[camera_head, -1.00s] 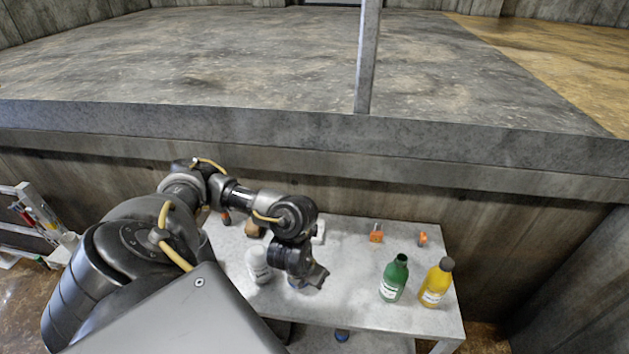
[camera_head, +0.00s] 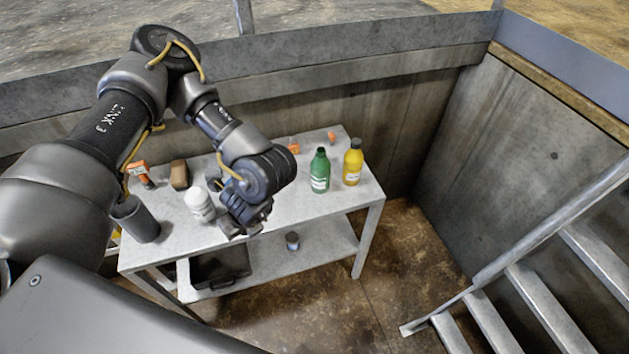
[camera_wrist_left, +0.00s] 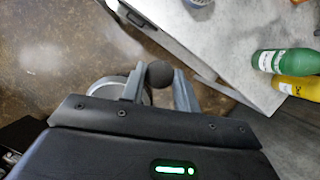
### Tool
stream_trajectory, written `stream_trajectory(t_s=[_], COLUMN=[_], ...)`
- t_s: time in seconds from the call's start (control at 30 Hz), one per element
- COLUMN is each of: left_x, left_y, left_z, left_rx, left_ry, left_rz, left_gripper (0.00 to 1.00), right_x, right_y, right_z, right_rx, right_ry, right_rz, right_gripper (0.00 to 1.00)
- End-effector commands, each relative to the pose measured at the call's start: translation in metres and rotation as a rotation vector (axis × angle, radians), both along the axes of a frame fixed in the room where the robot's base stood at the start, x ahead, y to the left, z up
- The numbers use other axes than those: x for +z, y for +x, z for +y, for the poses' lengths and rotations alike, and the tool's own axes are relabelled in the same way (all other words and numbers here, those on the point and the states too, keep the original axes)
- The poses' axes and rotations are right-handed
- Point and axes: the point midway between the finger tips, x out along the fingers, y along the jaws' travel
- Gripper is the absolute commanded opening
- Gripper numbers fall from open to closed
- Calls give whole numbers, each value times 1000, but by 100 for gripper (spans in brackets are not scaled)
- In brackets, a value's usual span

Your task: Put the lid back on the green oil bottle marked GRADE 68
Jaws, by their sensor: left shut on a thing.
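The green bottle (camera_head: 320,172) stands upright on the grey table, beside the yellow bottle; its label is too small to read. Its narrow top shows no grey cap like the yellow one's. It lies at the right edge of the left wrist view (camera_wrist_left: 285,62). My left gripper (camera_head: 240,230) is over the table's front edge, left of the green bottle and apart from it. In the left wrist view the gripper (camera_wrist_left: 158,80) is shut on a dark round lid (camera_wrist_left: 158,74). The head view hides this lid. My right gripper is not in view.
The yellow bottle (camera_head: 353,163) has a dark cap. A white bottle (camera_head: 200,204), a grey cylinder (camera_head: 135,219), a brown block (camera_head: 179,175) and orange items stand on the table (camera_head: 290,205). A lower shelf holds a dark tray and a small can. Metal stairs rise at right.

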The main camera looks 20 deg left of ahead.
Motion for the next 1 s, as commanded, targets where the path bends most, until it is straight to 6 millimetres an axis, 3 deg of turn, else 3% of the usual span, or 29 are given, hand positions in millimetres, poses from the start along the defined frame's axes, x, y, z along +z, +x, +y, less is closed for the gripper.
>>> stream_trajectory(t_s=[0.2, 0.4, 0.5, 0.6, 0.7, 1.0], left_x=[54, 107, 124, 122, 112, 103], left_y=[23, 33, 38, 41, 43, 45], left_z=[0, -33, -49, -61, -67, -71], left_rx=[590, 1291, 1613, 1868, 2000, 2100], left_ry=[-10, -18, -18, -17, -13, -13], left_rz=[-10, -5, 0, 3, 2, -2], left_gripper=[10, 10, 10, 10, 10, 10], right_x=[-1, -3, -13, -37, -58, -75], right_y=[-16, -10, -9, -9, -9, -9], right_z=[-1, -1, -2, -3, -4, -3], right_rx=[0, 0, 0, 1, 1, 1], right_ry=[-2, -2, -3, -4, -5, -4], right_rz=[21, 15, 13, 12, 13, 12], right_gripper=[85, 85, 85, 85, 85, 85])
